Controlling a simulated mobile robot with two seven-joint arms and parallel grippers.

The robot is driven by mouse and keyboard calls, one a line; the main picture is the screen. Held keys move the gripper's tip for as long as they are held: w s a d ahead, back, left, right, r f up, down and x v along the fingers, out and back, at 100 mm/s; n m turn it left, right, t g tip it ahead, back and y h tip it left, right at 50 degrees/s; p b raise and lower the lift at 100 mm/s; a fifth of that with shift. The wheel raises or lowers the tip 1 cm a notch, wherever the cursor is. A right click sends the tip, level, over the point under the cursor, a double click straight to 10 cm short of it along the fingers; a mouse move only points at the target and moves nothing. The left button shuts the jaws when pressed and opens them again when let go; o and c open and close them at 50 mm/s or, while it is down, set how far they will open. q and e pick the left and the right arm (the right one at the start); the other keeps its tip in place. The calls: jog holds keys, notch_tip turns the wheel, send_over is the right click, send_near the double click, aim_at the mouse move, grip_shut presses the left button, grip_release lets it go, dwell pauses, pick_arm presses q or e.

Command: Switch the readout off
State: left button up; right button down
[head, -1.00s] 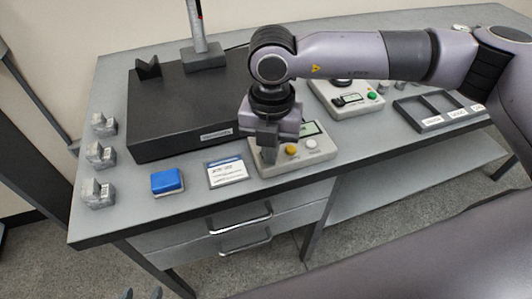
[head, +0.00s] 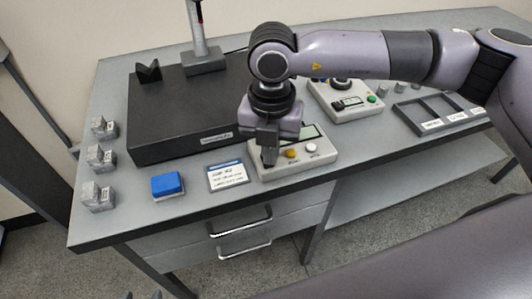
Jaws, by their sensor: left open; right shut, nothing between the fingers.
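My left gripper (head: 142,296) shows only as two fingertips, apart and empty, at the bottom edge, well in front of the table.
A black granite plate (head: 175,120) lies behind. A label card (head: 228,176) and a blue block (head: 167,185) lie left of the readout. Several metal blocks (head: 98,196) stand at the left edge. A second control box (head: 352,113) and a divided tray (head: 432,125) are to the right.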

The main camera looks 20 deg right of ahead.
notch_tip(320, 180, up, 5)
jog(key=shift+r+p, duration=0.1)
jog(key=shift+p, duration=1)
jog(key=shift+s, duration=0.1)
